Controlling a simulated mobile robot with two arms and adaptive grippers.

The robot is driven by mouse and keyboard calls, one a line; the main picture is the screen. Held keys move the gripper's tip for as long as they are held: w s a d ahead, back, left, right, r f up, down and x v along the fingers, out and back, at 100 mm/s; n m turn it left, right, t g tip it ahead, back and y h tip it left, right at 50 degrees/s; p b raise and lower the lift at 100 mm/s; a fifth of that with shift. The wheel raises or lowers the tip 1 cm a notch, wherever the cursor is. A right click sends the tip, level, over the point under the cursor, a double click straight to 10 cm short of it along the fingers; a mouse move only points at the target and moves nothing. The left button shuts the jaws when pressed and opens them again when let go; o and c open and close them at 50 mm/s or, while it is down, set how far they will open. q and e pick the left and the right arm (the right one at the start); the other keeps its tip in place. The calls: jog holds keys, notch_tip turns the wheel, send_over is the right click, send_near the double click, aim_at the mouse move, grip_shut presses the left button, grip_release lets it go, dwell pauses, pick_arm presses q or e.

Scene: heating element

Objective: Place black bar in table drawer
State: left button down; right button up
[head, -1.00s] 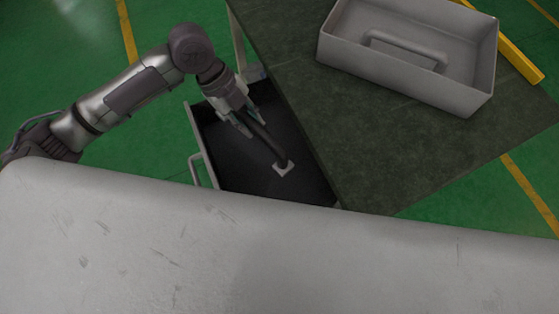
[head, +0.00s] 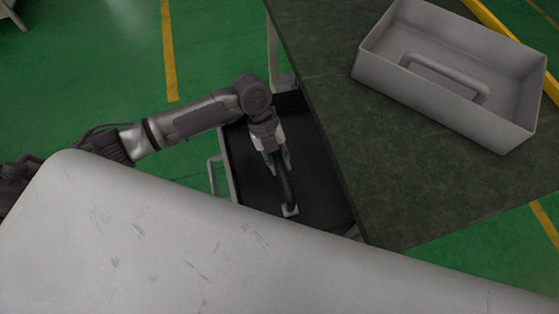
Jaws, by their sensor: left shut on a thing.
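The black bar (head: 285,184) has a pale square plate (head: 290,211) at its lower end. My left gripper (head: 279,162) is shut on the bar near its upper end. The gripper and bar show over the open table drawer (head: 240,165), a dark tray with a light rim and a handle on its left side. I cannot tell whether the bar touches the drawer floor. The drawer's near end is hidden behind a large grey surface. My right gripper is not in view.
The dark table top (head: 385,185) lies right of the drawer and overhangs its right side. A grey tray with a handle (head: 520,135) stands on it. A large pale grey surface (head: 150,240) fills the foreground. Green floor lies around.

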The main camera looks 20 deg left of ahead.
pick_arm(q)
jog(key=c, duration=1)
grip_release()
jog(key=shift+o, duration=0.2)
jog(key=v, duration=1.2)
